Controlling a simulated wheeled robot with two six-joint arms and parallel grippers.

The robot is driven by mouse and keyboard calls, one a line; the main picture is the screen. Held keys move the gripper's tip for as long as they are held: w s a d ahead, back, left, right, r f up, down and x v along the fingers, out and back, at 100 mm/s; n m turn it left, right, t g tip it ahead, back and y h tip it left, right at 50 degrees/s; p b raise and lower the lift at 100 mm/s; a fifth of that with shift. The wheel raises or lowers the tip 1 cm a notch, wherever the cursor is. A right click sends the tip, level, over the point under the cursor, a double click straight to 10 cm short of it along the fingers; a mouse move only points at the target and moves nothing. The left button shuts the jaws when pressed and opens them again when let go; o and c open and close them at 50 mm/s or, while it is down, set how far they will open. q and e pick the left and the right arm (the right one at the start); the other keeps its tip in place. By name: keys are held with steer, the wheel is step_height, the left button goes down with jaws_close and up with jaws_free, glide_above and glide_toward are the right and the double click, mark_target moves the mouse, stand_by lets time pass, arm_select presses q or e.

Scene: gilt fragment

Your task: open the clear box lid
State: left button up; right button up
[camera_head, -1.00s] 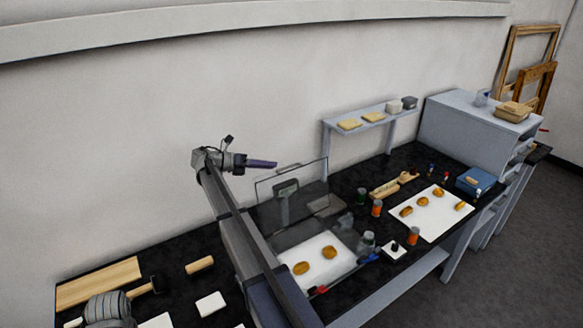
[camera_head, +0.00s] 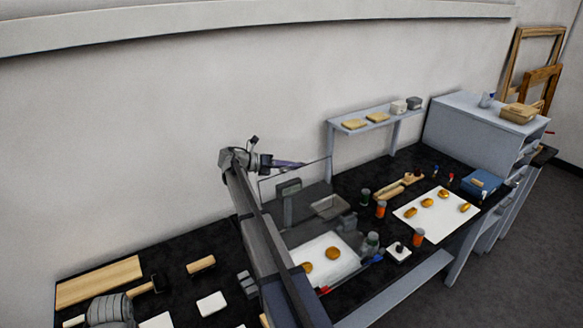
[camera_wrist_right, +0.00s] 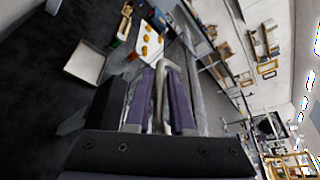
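The clear box lid (camera_head: 320,172) is a thin see-through panel with dark edges, standing raised at the back of the clear box in the head view. Its exact angle is hard to tell. My right gripper (camera_head: 292,165) is at the lid's top edge. In the right wrist view, its two purple fingers (camera_wrist_right: 163,98) lie close on either side of a pale metal handle (camera_wrist_right: 160,92), with little gap, and look shut on it. The box's side walls are hard to make out. A grey scale-like stand (camera_head: 289,190) shows behind the panel. My left gripper is out of view.
A white sheet (camera_head: 318,249) with gold pieces lies below the lid. A grey tray (camera_head: 329,207), bottles (camera_head: 371,241) and orange jars (camera_head: 381,208) stand close by. A wall shelf (camera_head: 360,128) is behind to the right. My right arm crosses the worktop's middle.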

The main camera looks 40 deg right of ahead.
jaws_close()
stand_by(1.2)
